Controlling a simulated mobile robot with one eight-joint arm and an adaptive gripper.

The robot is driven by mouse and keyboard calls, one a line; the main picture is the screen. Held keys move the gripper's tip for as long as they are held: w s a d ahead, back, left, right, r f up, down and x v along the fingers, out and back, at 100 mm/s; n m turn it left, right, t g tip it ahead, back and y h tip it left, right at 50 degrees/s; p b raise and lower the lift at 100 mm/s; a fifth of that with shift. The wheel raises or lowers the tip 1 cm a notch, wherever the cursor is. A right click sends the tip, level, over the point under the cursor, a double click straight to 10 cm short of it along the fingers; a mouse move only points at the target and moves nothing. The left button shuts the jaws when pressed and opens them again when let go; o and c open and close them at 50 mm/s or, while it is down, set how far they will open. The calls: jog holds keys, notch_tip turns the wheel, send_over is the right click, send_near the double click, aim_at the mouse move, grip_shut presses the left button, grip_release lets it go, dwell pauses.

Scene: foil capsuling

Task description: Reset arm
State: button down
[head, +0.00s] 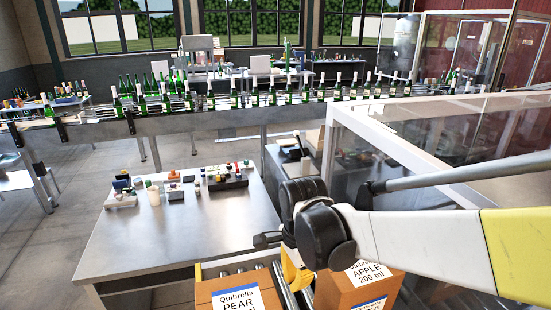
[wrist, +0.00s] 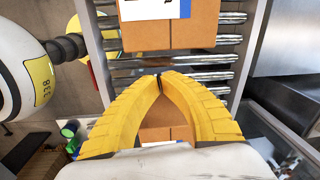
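My gripper (head: 297,274) hangs at the lower right of the head view, over a roller conveyor and between two cartons. In the wrist view its two yellow fingers (wrist: 159,82) curve together and their tips meet. Nothing shows held at the tips. My arm reaches in from the right edge of the head view and is bent at the wrist.
A Pear carton (head: 235,295) and an Apple carton (head: 360,290) sit on the rollers (wrist: 215,75). One carton (wrist: 168,36) lies ahead of the fingertips, another below them. A metal table (head: 150,240) stands left; a glass-panelled enclosure (head: 375,150) stands right. Bottles line a conveyor (head: 190,122) behind.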

jog(key=s+d+f+n+t+b, duration=0.6)
jog(key=s+d+f+n+b, duration=0.5)
jog(key=b, duration=0.6)
jog(key=d+n, duration=0.2)
jog(key=d, duration=0.1)
jog(key=shift+d, duration=0.35)
